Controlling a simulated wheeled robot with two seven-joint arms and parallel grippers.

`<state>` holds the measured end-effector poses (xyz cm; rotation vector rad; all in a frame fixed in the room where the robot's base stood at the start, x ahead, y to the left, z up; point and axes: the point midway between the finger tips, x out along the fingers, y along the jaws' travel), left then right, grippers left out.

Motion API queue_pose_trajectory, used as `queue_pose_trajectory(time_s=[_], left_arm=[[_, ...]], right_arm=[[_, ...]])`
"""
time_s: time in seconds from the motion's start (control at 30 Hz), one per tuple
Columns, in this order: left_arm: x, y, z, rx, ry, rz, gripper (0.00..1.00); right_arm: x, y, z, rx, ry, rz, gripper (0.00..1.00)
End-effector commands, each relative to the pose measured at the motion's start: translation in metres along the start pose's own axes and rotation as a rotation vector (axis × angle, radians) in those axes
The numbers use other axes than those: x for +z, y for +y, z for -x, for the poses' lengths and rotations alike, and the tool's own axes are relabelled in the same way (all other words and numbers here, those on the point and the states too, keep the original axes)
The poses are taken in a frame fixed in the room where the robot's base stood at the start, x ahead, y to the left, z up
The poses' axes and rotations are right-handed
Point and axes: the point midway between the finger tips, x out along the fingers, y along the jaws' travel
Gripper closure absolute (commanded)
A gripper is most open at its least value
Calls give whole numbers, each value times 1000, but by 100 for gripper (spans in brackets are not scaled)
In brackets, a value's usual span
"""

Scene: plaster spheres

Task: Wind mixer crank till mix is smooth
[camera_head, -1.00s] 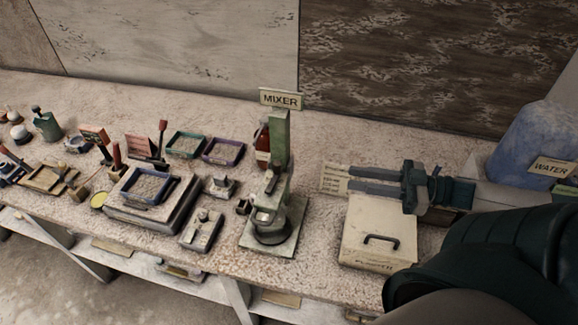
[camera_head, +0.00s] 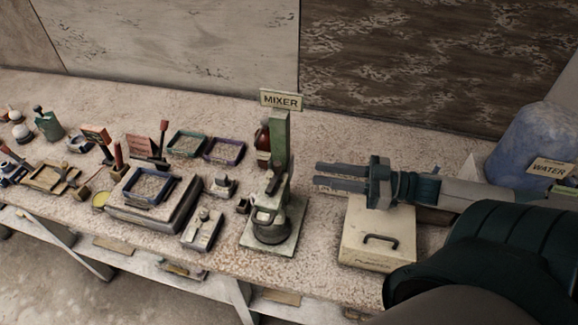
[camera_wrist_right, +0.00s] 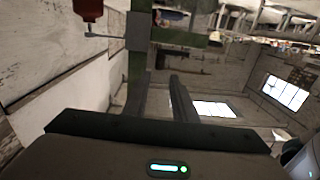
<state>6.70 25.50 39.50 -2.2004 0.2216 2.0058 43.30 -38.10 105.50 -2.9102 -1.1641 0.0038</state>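The green mixer (camera_head: 281,145) stands mid-table with its MIXER sign (camera_head: 281,101) on top and a dark bowl (camera_head: 270,232) at its base. A red grip (camera_head: 262,138), apparently the crank's, shows left of the column. In the right wrist view a red grip (camera_wrist_right: 88,9) sits on a thin metal arm (camera_wrist_right: 105,36) beside the green post. The mix inside the bowl cannot be made out. My right gripper (camera_head: 316,175) is open and empty, its fingers pointing left at the mixer column, with a gap before it. My left gripper is out of view.
A cream lidded box (camera_head: 377,240) stands below my right gripper. A blue WATER container (camera_head: 528,145) is at the far right. Trays (camera_head: 187,144) and a scale-like block (camera_head: 150,207) crowd the table left of the mixer.

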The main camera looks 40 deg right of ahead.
Motion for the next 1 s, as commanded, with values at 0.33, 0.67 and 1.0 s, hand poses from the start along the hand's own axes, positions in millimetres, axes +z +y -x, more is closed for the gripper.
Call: queue_pose_trajectory(time_s=[0.33,0.67,1.0], left_arm=[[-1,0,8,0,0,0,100],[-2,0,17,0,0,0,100],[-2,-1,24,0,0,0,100]], right_arm=[[-2,0,-35,0,2,2,75],[-3,0,-68,0,3,3,75],[-1,0,-91,0,1,1,75]])
